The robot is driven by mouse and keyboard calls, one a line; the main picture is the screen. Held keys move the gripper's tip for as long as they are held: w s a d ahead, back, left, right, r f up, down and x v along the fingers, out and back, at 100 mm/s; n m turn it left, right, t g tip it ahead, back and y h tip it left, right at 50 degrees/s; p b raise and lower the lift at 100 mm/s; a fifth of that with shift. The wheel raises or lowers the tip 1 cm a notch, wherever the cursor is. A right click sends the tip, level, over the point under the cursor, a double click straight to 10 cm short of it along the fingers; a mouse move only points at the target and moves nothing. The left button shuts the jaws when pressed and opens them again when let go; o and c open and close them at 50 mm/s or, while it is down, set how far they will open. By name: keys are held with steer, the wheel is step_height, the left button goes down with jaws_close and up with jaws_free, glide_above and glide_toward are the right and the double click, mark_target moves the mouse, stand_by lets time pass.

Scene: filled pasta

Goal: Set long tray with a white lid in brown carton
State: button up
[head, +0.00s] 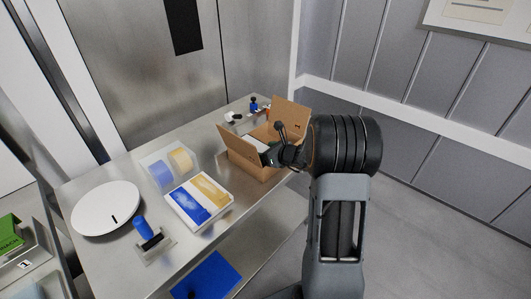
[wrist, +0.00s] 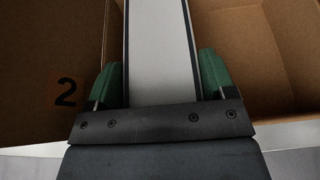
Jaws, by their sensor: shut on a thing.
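The brown carton (head: 250,164) stands open with its flaps up at the far right of the steel table. It also shows in the wrist view (wrist: 255,50), with a "2" on the wall or flap at left. My gripper (wrist: 160,80) is shut on the long tray with a white lid (wrist: 158,40), its green fingers on either side. The tray has dark long edges and reaches into the carton area. In the head view my gripper (head: 272,156) is at the carton's opening, and a white part of the tray (head: 255,143) shows there. The tray's underside and far end are hidden.
On the table (head: 115,171) are a white round plate (head: 95,215), a blue-handled tool (head: 142,228), a white pack with blue and yellow panels (head: 183,207) and a clear container (head: 152,163). Small items, one blue (head: 253,106), lie behind the carton. A grey wall stands at right.

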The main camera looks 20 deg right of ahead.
steer(key=shift+f, duration=0.3)
steer(key=o, duration=0.8)
steer(key=shift+s+f, duration=0.1)
